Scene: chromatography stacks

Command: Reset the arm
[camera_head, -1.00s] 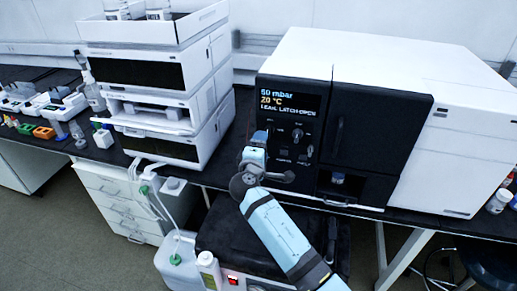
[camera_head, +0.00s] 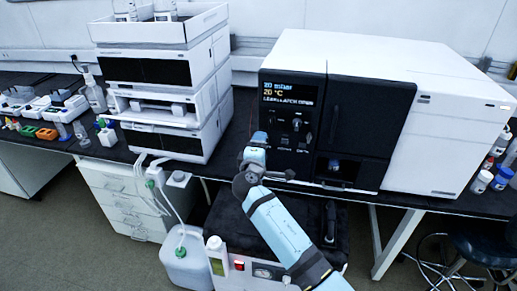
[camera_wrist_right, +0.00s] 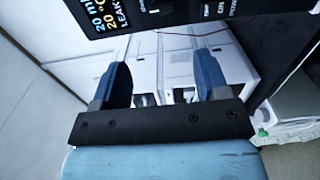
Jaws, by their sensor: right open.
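My right arm, light blue with dark joints, reaches up from the bottom of the head view. Its gripper (camera_head: 256,140) is in front of the left edge of the black instrument panel (camera_head: 291,115); its fingers are hard to make out there. In the right wrist view the gripper (camera_wrist_right: 162,80) shows two dark blue fingers spread wide with nothing between them. The panel (camera_wrist_right: 150,10) shows beyond the fingertips at the top of that view. My left gripper does not show in either view.
A white chromatography stack (camera_head: 165,70) stands left of the gripper. The large white instrument (camera_head: 450,125) fills the right. Below are a white jug (camera_head: 187,262) and a pump unit (camera_head: 258,277). Bottles (camera_head: 482,180) stand at the bench's right end, near a dark stool (camera_head: 485,240).

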